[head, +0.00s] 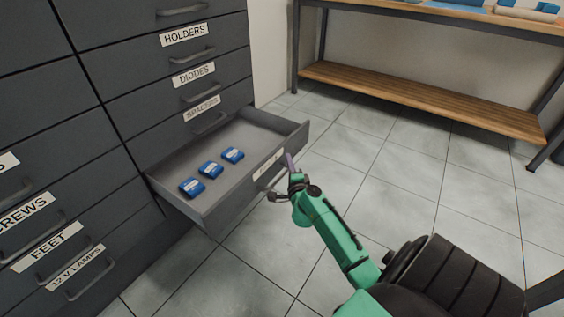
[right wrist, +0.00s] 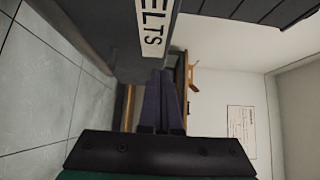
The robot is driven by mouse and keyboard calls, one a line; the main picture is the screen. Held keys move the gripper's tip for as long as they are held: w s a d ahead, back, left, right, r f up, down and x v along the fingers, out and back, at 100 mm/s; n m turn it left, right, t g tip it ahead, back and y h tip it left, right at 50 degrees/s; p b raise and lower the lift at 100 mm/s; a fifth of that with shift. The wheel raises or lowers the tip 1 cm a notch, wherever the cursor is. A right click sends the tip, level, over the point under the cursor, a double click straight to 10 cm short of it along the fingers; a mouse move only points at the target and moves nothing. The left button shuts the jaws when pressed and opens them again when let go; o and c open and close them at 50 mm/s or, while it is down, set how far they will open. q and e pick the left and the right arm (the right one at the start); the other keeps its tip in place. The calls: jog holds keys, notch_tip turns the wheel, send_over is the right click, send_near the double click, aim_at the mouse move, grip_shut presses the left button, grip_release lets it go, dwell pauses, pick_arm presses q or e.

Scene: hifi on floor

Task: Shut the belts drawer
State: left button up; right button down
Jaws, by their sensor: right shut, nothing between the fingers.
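The belts drawer (head: 240,194) is pulled out from the lower part of the dark grey cabinet. Several small blue packs (head: 211,170) lie in a row inside it. Its label reads "ELTS" in the right wrist view (right wrist: 153,32), with the first letter cut off. My right gripper (head: 290,160) is shut and empty, its purple fingers at the drawer's front panel beside the label. In the right wrist view the fingertips (right wrist: 165,75) are at the front's edge; I cannot tell whether they touch it. The drawer's handle (head: 272,180) is partly hidden. My left gripper is out of view.
The cabinet's other drawers, such as the diodes drawer (head: 192,88) and the feet drawer (head: 45,250), are shut. A workbench with a wooden lower shelf (head: 420,100) stands at the back right. The tiled floor (head: 390,165) between them is clear.

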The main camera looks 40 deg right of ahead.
aim_at(279, 151)
jog(key=shift+w+a+f, duration=0.15)
jog(key=shift+w+a, duration=0.15)
jog(key=shift+w, duration=0.5)
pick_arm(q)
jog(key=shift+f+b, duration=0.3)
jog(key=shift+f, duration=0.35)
pick_arm(e)
jog(key=shift+w+a, duration=0.15)
jog(key=shift+w, duration=0.4)
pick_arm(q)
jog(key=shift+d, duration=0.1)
pick_arm(e)
jog(key=shift+w, duration=0.1)
